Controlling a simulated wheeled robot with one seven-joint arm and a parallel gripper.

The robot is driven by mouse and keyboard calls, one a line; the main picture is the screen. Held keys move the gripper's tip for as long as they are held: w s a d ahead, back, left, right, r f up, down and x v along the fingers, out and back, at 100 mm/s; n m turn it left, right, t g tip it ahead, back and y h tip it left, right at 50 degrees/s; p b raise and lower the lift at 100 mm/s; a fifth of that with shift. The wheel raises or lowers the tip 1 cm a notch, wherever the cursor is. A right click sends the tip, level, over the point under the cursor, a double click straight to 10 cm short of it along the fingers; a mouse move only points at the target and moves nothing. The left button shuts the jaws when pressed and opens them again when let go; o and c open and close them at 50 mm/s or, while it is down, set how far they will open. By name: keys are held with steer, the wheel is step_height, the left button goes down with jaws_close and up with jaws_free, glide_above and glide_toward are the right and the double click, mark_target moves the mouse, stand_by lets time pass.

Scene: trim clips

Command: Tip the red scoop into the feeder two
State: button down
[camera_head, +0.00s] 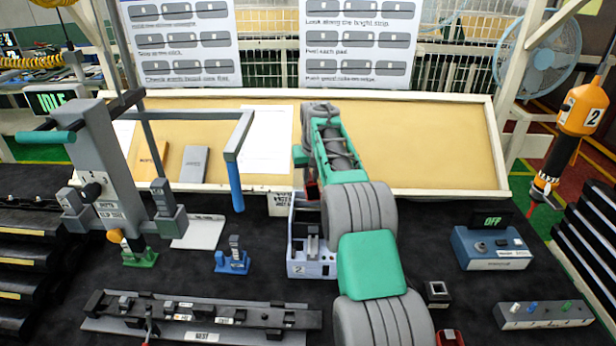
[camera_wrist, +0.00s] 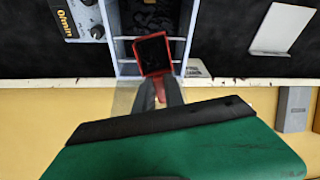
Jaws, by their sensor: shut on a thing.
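My gripper (camera_wrist: 158,92) is shut on the red scoop (camera_wrist: 143,52). The scoop shows in the wrist view with its dark inside facing the camera; I cannot tell whether it holds anything. It is over one end of a pale open box with compartments (camera_wrist: 119,22), and the gap between them is unclear. In the head view this pale blue box (camera_head: 312,269) stands behind my arm, partly hidden by it. In the head view my gripper and most of the scoop are hidden by my arm.
A blue control box (camera_head: 492,248) with an OFF display stands at right. A grey press-like stand (camera_head: 105,165) is at left. A black clip rail (camera_head: 200,312) lies in front. A tan slanted board (camera_head: 430,145) rises behind.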

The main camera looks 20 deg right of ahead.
steer(key=shift+s+t, duration=0.25)
steer(key=shift+t, duration=0.05)
steer(key=shift+f+b, duration=0.3)
steer(key=shift+b, duration=0.25)
steer(key=shift+a+f+t+b, duration=0.1)
steer(key=shift+t+b, duration=0.4)
steer(key=shift+b, duration=0.35)
steer(key=shift+s+b, duration=0.1)
steer(key=shift+b, duration=0.25)
steer(key=shift+s+t+b, duration=0.1)
steer(key=shift+t+b, duration=0.2)
steer(key=shift+b, duration=0.85)
steer(key=shift+f+b, duration=0.1)
steer(key=shift+b, duration=0.35)
steer(key=shift+s+t+b, duration=0.15)
steer(key=shift+t+b, duration=0.15)
steer(key=shift+b, duration=0.65)
steer(key=shift+r, duration=0.25)
steer(key=shift+s+f+t+b, duration=0.15)
steer(key=shift+t+b, duration=0.15)
steer(key=shift+b, duration=0.95)
